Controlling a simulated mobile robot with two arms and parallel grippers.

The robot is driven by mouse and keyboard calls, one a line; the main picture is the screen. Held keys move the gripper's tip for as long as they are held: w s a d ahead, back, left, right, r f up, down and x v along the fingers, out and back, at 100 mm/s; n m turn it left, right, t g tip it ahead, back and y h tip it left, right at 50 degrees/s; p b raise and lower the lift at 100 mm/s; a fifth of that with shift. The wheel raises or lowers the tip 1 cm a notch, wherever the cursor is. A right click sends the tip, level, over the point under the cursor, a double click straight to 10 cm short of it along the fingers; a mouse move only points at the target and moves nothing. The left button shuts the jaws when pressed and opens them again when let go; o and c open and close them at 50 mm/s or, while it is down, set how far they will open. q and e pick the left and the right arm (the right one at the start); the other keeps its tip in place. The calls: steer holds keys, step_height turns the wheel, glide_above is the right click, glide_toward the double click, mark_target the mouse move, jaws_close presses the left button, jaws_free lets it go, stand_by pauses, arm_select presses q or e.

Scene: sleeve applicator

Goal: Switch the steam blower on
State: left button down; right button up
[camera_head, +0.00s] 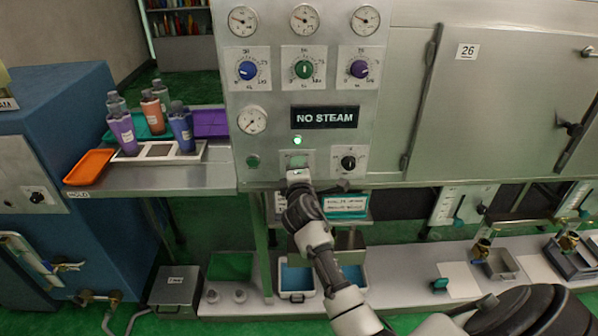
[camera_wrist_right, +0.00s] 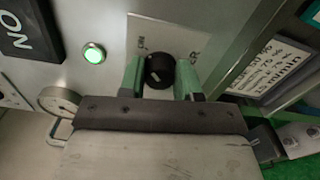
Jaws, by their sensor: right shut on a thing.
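The steam panel (camera_head: 377,110) stands in front of me, with a dark NO STEAM sign (camera_head: 324,117) and a lit green lamp (camera_head: 297,141) beneath it. My right gripper (camera_head: 297,165) is at the small plate under that lamp and hides the knob there. In the right wrist view, the two green fingers of my right gripper (camera_wrist_right: 161,78) are on either side of a black knob (camera_wrist_right: 159,71), shut on it. A white mark on the knob is small; ON and part of a word ending in ER show on its plate. My left gripper is not seen.
Another black knob (camera_head: 348,163) is right of my gripper, and a green button (camera_head: 253,162) is left of it. Three coloured dials and several gauges sit above. A metal shelf (camera_head: 200,181) with bottles and trays is at left. A low bench (camera_head: 400,285) runs below.

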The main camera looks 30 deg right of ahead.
steer(key=shift+m, duration=0.3)
steer(key=o, duration=0.9)
steer(key=b+v, duration=0.1)
steer(key=v, duration=1)
steer(key=shift+w+f, duration=0.1)
